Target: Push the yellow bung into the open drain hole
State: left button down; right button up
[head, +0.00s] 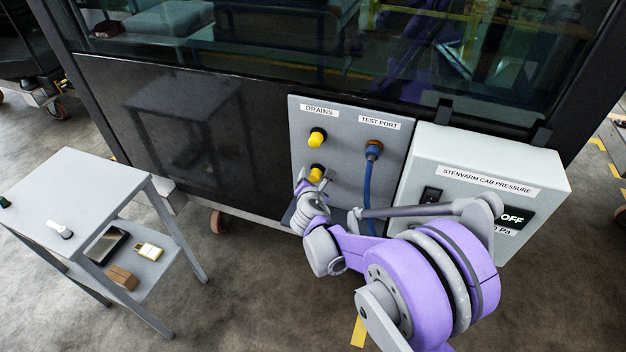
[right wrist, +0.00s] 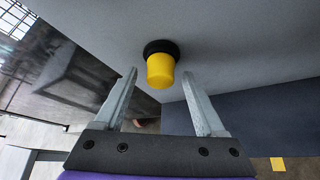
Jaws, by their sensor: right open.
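The grey panel (head: 345,190) labelled DRAINS carries two yellow bungs, one above the other. The upper bung (head: 317,137) sits in a black ring. The lower bung (head: 316,172) is at my right gripper (head: 312,181), which partly hides it. In the right wrist view a yellow bung (right wrist: 160,71) stands out of a black ring (right wrist: 161,48) on the panel. My right fingers are open on either side of its outer end, with a gap at both sides. I see no uncovered drain hole; whether the bung is fully seated is unclear. My left gripper is out of view.
A blue hose (head: 368,185) hangs from the test port beside the drains. The cab pressure box (head: 480,165), reading OFF, juts out to the right. A grey trolley (head: 75,190) with small items stands at the left, with open floor between.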

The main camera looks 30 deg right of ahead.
jog(key=v, duration=1.1)
jog(key=shift+p, duration=0.35)
jog(key=shift+w+f, duration=0.1)
jog(key=o, duration=0.4)
jog(key=shift+o, duration=0.2)
jog(key=s+a, duration=0.6)
jog(key=shift+a+p, duration=0.4)
